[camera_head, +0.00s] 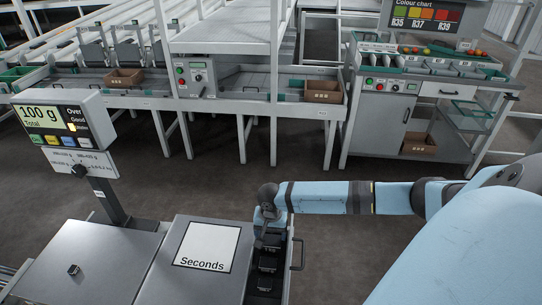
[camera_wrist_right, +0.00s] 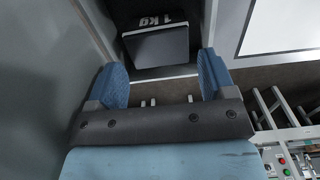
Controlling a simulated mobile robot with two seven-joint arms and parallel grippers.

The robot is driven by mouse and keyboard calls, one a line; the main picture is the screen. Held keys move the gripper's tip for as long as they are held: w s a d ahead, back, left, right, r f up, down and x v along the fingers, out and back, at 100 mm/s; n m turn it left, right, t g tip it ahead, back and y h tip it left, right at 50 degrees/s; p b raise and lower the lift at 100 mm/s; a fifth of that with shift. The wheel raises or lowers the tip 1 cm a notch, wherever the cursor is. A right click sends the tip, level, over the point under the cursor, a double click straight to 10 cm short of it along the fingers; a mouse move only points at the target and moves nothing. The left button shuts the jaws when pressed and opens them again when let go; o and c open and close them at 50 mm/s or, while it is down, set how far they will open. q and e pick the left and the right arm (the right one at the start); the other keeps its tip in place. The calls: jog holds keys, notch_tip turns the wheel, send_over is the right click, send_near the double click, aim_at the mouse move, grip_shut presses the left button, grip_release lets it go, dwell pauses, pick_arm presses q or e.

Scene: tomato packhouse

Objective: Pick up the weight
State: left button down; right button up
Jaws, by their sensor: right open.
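My right gripper (camera_head: 262,238) is over the narrow dark rack (camera_head: 281,286) at the right side of the bench. In the right wrist view its two blue fingers (camera_wrist_right: 163,78) are wide apart with nothing between them. A dark square block (camera_wrist_right: 158,47) sits ahead of the fingertips in the rack, by a white "1 kg" label (camera_wrist_right: 162,20). More dark blocks (camera_head: 266,265) show in the rack below the gripper. My left gripper is not in view.
The scale display (camera_head: 50,117) reads 100 g. A grey box lid with a "Seconds" label (camera_head: 206,246) lies left of the rack. A handle (camera_head: 298,254) stands at the rack's right side. Open floor separates the bench from the conveyor and the colour-chart station (camera_head: 395,130).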

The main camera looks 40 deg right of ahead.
aim_at(271, 239)
notch_tip(271, 239, down, 5)
jog(key=shift+s+f, duration=0.1)
jog(key=shift+c, duration=0.2)
jog(key=c, duration=1.2)
jog(key=shift+c, duration=0.2)
notch_tip(271, 239, up, 20)
jog(key=p, duration=0.1)
